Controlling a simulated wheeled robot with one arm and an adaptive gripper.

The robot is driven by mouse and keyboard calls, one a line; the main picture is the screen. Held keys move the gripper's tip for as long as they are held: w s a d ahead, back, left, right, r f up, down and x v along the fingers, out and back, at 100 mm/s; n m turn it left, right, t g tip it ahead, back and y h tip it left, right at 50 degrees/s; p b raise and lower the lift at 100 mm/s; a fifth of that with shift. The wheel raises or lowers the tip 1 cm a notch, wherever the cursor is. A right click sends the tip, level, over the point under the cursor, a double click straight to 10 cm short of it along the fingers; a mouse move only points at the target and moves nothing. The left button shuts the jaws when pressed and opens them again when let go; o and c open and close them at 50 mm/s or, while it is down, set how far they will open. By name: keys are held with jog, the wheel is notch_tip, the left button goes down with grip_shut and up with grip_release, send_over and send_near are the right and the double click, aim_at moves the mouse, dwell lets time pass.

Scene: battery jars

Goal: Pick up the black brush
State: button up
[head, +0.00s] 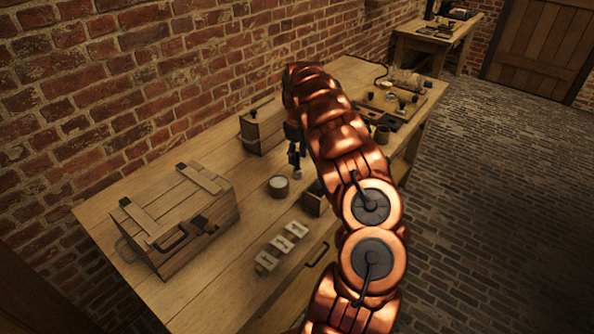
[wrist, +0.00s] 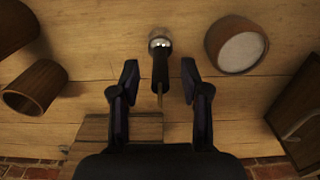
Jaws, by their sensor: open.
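A slim black object with a rounded pale metallic end, which looks like the black brush (wrist: 160,68), lies over the plank table top in the wrist view. A thin tan piece shows at its lower end. My gripper (wrist: 160,75) is open, with one dark finger on each side of the brush and a visible gap to both. In the head view my gripper (head: 294,150) points down over the table, beside my copper arm. A small pale spot just under it may be the brush's end; the rest is hidden there.
A round pale-topped pot (head: 278,186) stands close by; a similar one shows in the wrist view (wrist: 237,48). A wooden chest (head: 178,220), a wooden box (head: 262,127) and a small open box (head: 313,200) stand around. Brown cylinders (wrist: 36,87) lie left in the wrist view.

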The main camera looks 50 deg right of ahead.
grip_shut()
jog(key=shift+r, duration=0.15)
dwell(0.4)
notch_tip(320, 180, up, 9)
jog(key=b, duration=0.2)
jog(key=shift+f+b, duration=0.2)
jog(key=shift+b, duration=0.2)
jog(key=shift+r, duration=0.6)
